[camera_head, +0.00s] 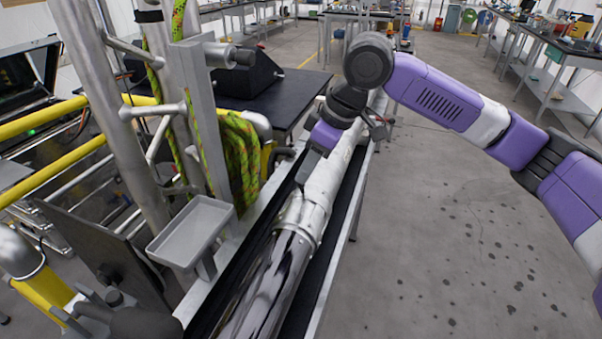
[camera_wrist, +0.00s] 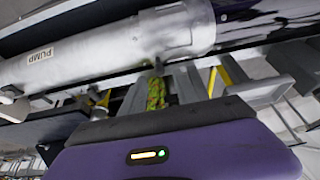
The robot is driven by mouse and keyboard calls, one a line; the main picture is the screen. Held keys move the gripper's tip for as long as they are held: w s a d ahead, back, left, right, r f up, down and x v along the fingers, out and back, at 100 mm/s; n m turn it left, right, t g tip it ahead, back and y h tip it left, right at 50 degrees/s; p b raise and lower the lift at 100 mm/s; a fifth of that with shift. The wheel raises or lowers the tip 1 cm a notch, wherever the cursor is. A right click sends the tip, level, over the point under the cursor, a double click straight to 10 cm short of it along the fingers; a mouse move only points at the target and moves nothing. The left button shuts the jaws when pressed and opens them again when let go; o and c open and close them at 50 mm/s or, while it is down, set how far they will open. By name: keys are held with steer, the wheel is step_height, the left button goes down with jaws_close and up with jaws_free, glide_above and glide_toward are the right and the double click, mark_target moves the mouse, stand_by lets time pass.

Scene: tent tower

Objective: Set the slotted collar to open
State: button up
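A silver collar (camera_head: 301,215) sits around the long pipe, where the pale grey tube (camera_head: 335,165) meets the polished chrome tube (camera_head: 268,285). I take it to be the slotted collar; its slot and setting cannot be made out. In the wrist view the collar (camera_wrist: 190,27) is at the top, beside the pale tube (camera_wrist: 90,52) labelled PUMP. My gripper (camera_head: 304,168) is over the left side of the pale tube, a little beyond the collar. I see no contact with the collar. The fingertips are small and partly hidden, so their opening is unclear.
A grey tray (camera_head: 192,232) on a post and a metal frame with a green-yellow rope (camera_head: 240,155) stand left of the pipe. Yellow rails (camera_head: 50,180) are farther left. A dark trough (camera_head: 305,290) runs under the pipe. The floor (camera_head: 450,240) at right is clear.

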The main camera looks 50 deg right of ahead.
steer(key=shift+x, duration=1.7)
jaws_close()
